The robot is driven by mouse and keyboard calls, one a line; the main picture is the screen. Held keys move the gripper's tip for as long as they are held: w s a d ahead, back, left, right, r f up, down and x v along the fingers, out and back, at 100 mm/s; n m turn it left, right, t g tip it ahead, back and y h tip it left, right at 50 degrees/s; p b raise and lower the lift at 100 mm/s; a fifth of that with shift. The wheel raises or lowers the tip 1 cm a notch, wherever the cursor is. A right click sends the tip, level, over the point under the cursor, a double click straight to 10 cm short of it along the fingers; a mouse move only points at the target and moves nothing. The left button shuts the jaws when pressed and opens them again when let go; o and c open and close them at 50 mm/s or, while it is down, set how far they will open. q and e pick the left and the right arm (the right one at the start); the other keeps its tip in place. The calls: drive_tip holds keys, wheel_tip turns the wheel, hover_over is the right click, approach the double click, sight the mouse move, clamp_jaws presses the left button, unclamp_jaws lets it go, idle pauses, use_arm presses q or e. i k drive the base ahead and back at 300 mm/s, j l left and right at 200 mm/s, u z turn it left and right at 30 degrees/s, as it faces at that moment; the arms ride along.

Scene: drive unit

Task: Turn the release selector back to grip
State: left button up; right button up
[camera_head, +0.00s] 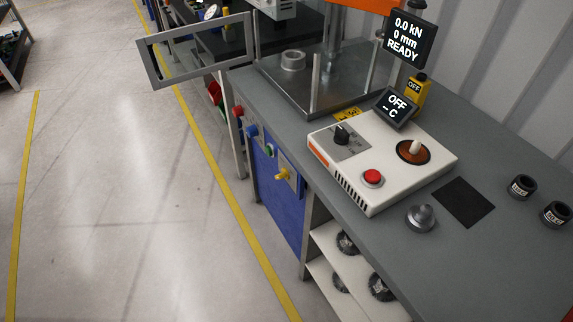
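A white control box (390,190) stands on the grey bench top. It carries a black rotary knob (343,135) on a labelled grey plate, a red push button (373,178) and a white-tipped lever (415,148) on an orange-brown disc. On the bench's front side, a yellow handle (283,174) sits on a small grey plate. Which of these is the release selector cannot be told, since the labels are too small to read. Neither of my grippers is in view.
A press with a metal base (310,85) stands behind the box. A display (410,38) reads READY and a smaller one (396,105) reads OFF. An open framed guard (195,50) juts over the aisle. Black cups (522,187) stand at right. The floor (110,200) is clear.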

sight(285, 174)
drive_tip(key=i+j+z, duration=0.75)
drive_tip(key=i+l, duration=0.05)
drive_tip(key=i, duration=0.05)
